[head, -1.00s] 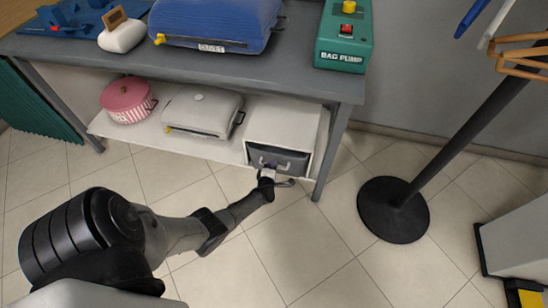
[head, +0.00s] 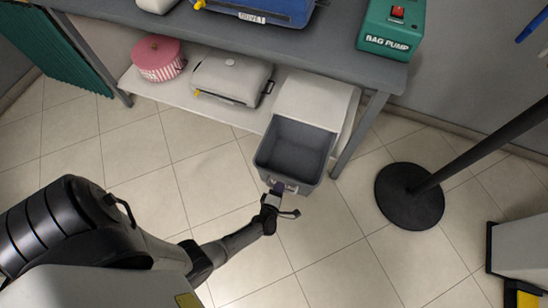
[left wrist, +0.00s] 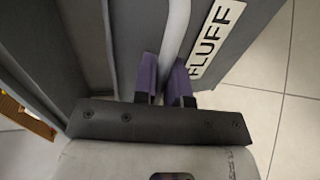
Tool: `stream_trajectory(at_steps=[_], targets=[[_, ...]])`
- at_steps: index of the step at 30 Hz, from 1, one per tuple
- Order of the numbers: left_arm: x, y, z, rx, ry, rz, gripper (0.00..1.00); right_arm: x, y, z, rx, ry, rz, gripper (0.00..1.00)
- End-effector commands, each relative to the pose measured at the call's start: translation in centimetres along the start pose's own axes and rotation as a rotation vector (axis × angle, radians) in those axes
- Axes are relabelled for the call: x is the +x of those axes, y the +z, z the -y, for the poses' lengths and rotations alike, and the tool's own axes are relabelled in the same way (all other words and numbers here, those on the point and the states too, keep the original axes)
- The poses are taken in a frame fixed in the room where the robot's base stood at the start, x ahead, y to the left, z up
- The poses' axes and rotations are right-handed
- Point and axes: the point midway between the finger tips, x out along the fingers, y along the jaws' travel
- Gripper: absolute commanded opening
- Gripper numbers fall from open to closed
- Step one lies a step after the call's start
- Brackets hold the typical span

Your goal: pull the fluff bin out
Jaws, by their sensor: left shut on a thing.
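The fluff bin is a grey open-topped drawer (head: 293,150) that stands well out of its white housing (head: 316,98) on the low shelf. Its inside looks empty. In the left wrist view its front carries a white label reading FLUFF (left wrist: 216,36) and a pale bar handle (left wrist: 175,32). My left gripper (head: 276,191) is at the front of the bin, and its purple fingers (left wrist: 165,80) are shut on the handle, one on each side of the bar. My right gripper is not in view.
The low shelf also holds a pink striped round box (head: 158,60) and a white case (head: 231,80). A table leg (head: 358,133) stands just right of the bin. A black stand base (head: 410,196) is farther right. The tiled floor in front is clear.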

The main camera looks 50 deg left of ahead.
Motion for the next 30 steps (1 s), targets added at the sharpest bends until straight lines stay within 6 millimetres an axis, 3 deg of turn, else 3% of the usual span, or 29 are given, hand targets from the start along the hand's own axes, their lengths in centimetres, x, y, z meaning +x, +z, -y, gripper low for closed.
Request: stream_trajectory(at_steps=[12,13,20,30], targets=[[-0.22,0.25,-0.01,0.001,0.002,0.006,0.0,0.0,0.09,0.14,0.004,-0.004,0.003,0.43],[-0.22,0.25,-0.01,0.001,0.002,0.006,0.14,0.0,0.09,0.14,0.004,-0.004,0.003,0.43],[-0.22,0.23,0.02,0.001,0.001,0.005,0.36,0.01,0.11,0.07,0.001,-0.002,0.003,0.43],[-0.87,0.2,-0.03,0.001,-0.001,0.005,0.36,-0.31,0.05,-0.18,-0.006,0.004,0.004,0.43]])
